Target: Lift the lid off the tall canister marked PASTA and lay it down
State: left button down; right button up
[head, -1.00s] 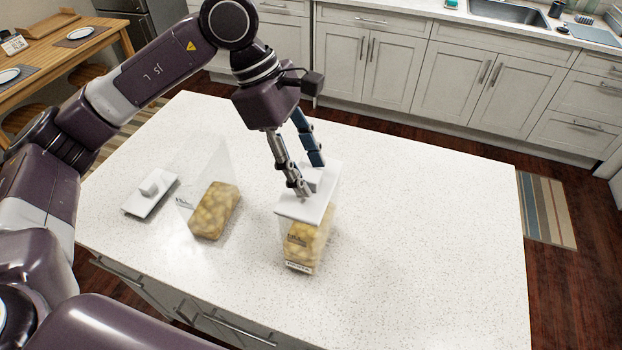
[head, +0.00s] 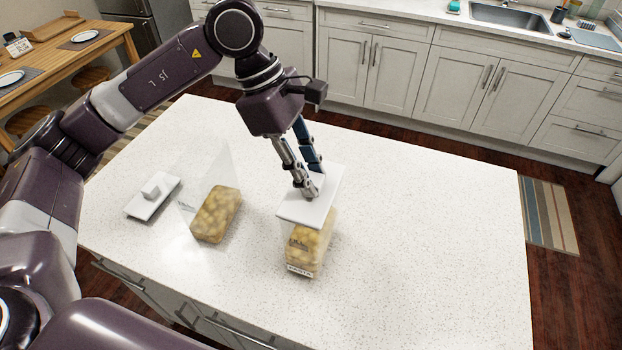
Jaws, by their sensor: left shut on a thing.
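The tall clear canister marked PASTA (head: 304,256) stands upright on the island, with yellowish contents and a small label low on its front. Its white square lid (head: 292,211) is over its top; I cannot tell whether a gap separates them. My left gripper (head: 310,191) reaches down from above and is shut on the lid's knob, which the fingers mostly hide. A second clear canister (head: 214,213) with similar contents stands to the left, without a lid. A white lid with a knob (head: 148,204) lies flat left of it. My right gripper is not in view.
The white speckled island top (head: 430,220) is clear to the right of the PASTA canister and in front of it. Cabinets and a sink counter (head: 440,15) stand behind, across the floor. A wooden table (head: 70,55) is at the far left.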

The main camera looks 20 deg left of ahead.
pick_arm(q)
jog(key=shift+r, duration=0.65)
notch_tip(320, 180, up, 22)
jog(key=p, duration=0.1)
dwell(0.3)
dwell(0.4)
